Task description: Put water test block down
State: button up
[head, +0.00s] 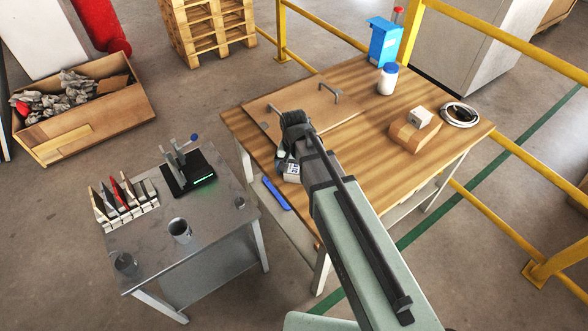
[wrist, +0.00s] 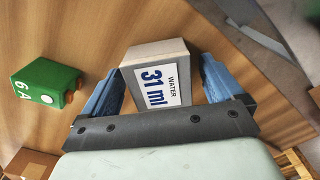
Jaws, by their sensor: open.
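The water test block (wrist: 158,56) is a grey block with a white label reading "WATER 31 ml". In the wrist view it sits between the two blue fingers of my gripper (wrist: 162,82), which are open around it. The fingers are close to its sides; contact on each side is hard to tell. In the head view the block's pale label (head: 292,171) shows beside my gripper (head: 287,163), near the left edge of the wooden table (head: 365,170). My arm partly covers this spot. Whether the block's underside touches the tabletop is hidden.
A green block marked "6 A" (wrist: 45,85) lies left of my gripper in the wrist view. A board with handles (head: 290,105), a white jar (head: 387,79), a brown block (head: 414,135) and a cable coil (head: 460,114) are on the table. A metal table (head: 215,225) stands left.

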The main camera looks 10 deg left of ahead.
aim_at(294, 167)
notch_tip(294, 167, up, 12)
dwell(0.7)
